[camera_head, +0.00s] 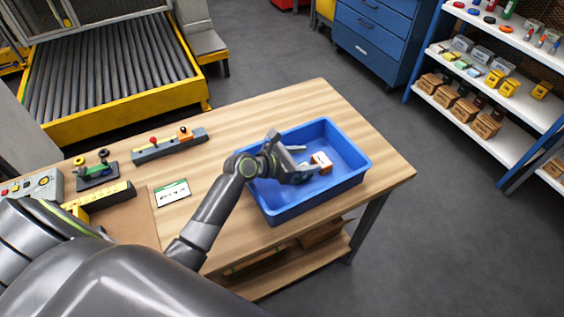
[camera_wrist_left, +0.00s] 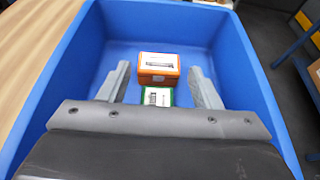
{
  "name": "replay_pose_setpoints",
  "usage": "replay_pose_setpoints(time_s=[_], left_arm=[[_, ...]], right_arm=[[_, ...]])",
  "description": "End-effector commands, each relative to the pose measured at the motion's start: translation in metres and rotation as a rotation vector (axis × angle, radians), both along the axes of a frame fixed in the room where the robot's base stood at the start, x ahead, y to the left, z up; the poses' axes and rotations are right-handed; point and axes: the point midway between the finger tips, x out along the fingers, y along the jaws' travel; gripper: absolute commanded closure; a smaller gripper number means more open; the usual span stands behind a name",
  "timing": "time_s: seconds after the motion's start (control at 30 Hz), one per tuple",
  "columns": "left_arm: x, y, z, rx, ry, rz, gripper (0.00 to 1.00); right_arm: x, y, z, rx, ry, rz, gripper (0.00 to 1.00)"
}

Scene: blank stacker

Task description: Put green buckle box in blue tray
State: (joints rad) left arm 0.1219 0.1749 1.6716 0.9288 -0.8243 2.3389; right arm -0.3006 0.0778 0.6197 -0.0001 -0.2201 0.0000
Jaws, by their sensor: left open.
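The blue tray (camera_head: 350,178) stands on the wooden table and fills most of the left wrist view (camera_wrist_left: 222,45). My left gripper (camera_head: 303,163) is over the tray with its jaws open and its fingers spread, also in the left wrist view (camera_wrist_left: 163,88). The green buckle box (camera_wrist_left: 158,97) lies in the tray, between and below the fingertips, apart from both fingers; its near part is hidden by the gripper. An orange box with a white top (camera_wrist_left: 158,68) lies just beyond it in the tray and also shows in the head view (camera_head: 321,162). My right gripper is not in view.
A white and green card (camera_head: 172,193), a grey bar with knobs (camera_head: 169,145) and a yellow-edged tool (camera_head: 105,196) lie on the table left of the tray. The tray walls surround the gripper. Shelves (camera_head: 500,90) stand at the right.

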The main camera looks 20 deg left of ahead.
Motion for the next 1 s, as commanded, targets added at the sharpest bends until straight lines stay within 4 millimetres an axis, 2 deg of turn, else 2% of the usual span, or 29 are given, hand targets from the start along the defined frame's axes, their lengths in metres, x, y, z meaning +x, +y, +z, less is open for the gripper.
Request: replay_pose_setpoints(time_s=[0.3, 0.5, 0.7, 1.0], left_arm=[[-0.054, 0.040, 0.023, 0.008, 0.005, 0.001, 0.42], [-0.078, 0.056, 0.036, 0.007, 0.005, 0.001, 0.42], [-0.086, 0.061, 0.040, 0.003, 0.005, 0.000, 0.42], [-0.087, 0.061, 0.041, 0.002, 0.005, 0.000, 0.42]], right_arm=[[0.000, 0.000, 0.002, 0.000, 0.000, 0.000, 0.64], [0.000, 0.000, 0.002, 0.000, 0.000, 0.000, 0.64], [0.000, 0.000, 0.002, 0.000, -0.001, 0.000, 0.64], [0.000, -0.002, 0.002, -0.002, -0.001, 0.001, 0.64]])
